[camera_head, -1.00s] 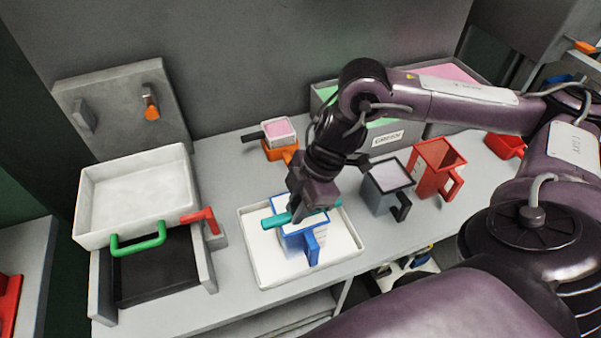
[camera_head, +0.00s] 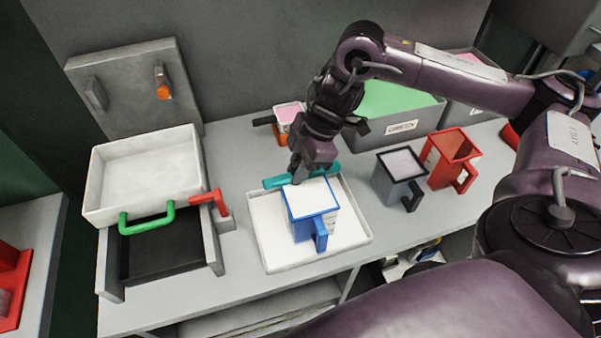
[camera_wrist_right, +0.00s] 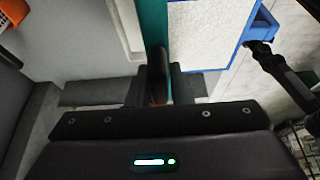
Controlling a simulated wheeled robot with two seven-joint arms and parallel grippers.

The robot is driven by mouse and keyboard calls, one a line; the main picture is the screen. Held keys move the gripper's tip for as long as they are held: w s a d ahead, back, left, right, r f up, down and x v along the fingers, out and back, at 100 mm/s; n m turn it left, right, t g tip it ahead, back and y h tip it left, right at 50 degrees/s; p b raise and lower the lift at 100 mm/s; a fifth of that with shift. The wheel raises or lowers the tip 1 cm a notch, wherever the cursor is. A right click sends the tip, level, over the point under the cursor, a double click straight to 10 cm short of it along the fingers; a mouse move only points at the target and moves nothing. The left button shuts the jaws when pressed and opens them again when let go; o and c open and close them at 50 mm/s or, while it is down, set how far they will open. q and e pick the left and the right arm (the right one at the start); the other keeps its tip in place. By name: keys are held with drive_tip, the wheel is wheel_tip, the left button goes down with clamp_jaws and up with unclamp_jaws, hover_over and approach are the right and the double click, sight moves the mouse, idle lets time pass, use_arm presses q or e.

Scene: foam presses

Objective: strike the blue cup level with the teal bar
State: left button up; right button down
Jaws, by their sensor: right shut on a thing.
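The blue cup (camera_head: 318,222) stands upright in a white tray (camera_head: 268,243), its handle toward the front. White material fills it and looks flat at the rim; it also shows in the right wrist view (camera_wrist_right: 208,35). My right gripper (camera_head: 299,177) is shut on the teal bar (camera_head: 275,182), just behind the cup's back edge. The bar lies left to right there in the head view. In the right wrist view the bar (camera_wrist_right: 152,22) runs beside the cup; I cannot tell whether it touches the rim.
A grey cup (camera_head: 396,180) and a red cup (camera_head: 447,165) stand right of the tray. A grey bin marked GREEN (camera_head: 402,127) is behind them. A white box with a green handle (camera_head: 147,221) stands left. A small pink-filled cup (camera_head: 288,113) is behind my gripper.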

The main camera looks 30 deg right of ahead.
drive_tip(key=shift+w+d+r+p, duration=0.2)
drive_tip(key=shift+w+r+p, duration=0.55)
drive_tip(key=shift+r+p, duration=0.3)
drive_tip(key=shift+w+d+r+p, duration=0.2)
drive_tip(key=shift+w+r+p, duration=0.6)
drive_tip(key=shift+r, duration=0.3)
drive_tip(key=shift+a, duration=0.1)
drive_tip(key=a+m, duration=0.1)
drive_tip(key=m, duration=0.1)
drive_tip(key=s+a+m+t+b, duration=0.1)
drive_tip(key=a+m+t, duration=0.1)
drive_tip(key=m, duration=0.1)
drive_tip(key=shift+s+a+m+h+b, duration=0.3)
drive_tip(key=shift+s+h+b, duration=0.1)
drive_tip(key=m, duration=0.1)
drive_tip(key=s+a+m+h, duration=0.1)
drive_tip(key=shift+a+r+m+t+b, duration=0.15)
drive_tip(key=shift+a+m+t+b, duration=0.05)
drive_tip(key=shift+m+t+b, duration=0.2)
drive_tip(key=shift+s+a+m, duration=0.15)
drive_tip(key=shift+s+m, duration=0.05)
drive_tip(key=shift+m, duration=0.2)
